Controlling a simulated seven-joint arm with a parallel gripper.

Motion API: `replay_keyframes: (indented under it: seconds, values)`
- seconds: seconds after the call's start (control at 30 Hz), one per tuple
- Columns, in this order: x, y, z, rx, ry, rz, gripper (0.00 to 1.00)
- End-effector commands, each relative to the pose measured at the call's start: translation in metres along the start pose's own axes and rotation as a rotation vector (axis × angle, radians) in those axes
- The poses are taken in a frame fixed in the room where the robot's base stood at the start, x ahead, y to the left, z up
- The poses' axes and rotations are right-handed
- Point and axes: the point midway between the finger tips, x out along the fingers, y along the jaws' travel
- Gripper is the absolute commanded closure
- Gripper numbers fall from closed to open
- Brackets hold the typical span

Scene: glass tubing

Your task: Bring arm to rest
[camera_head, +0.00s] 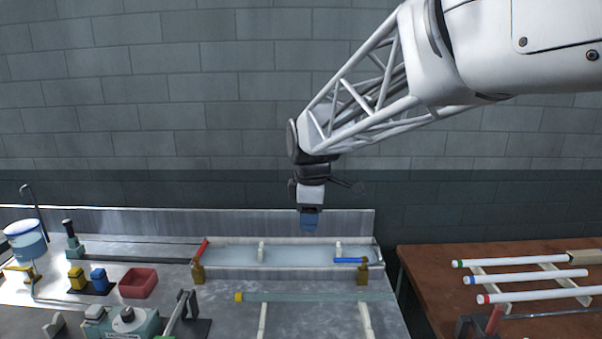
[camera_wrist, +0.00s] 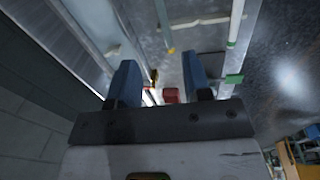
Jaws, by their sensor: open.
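My arm reaches in from the upper right in the head view, with my gripper (camera_head: 309,228) pointing down above the long tray at the back of the metal bench. In the wrist view my gripper (camera_wrist: 158,82) shows two blue fingers spread apart with nothing between them. The tray (camera_head: 225,272) has a red piece (camera_head: 201,250) at its left end and a blue piece (camera_head: 350,260) at its right. A glass tube (camera_head: 310,296) with a yellow end lies in front of the tray, apart from my gripper.
White tubes with coloured ends (camera_head: 515,261) lie on a rack on the brown table (camera_head: 430,270) at right. A red bin (camera_head: 138,284), yellow and blue blocks (camera_head: 76,278) and a blue container (camera_head: 25,240) stand at left. A block wall (camera_head: 200,120) rises behind.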

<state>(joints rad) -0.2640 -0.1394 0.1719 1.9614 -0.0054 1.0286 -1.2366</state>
Motion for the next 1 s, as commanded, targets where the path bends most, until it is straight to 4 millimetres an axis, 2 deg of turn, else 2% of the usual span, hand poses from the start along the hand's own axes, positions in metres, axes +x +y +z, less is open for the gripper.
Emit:
replay_keyframes:
  seconds: [0.1,0.47,0.7,1.0]
  values:
    - [-0.007,-0.027,0.027,0.142,0.001,0.013,0.55]
    - [-0.014,-0.111,0.094,0.585,0.011,0.048,0.55]
    - [-0.008,-0.171,0.131,0.880,0.022,0.070,0.55]
    - [0.008,-0.246,0.167,1.244,0.044,0.097,0.55]
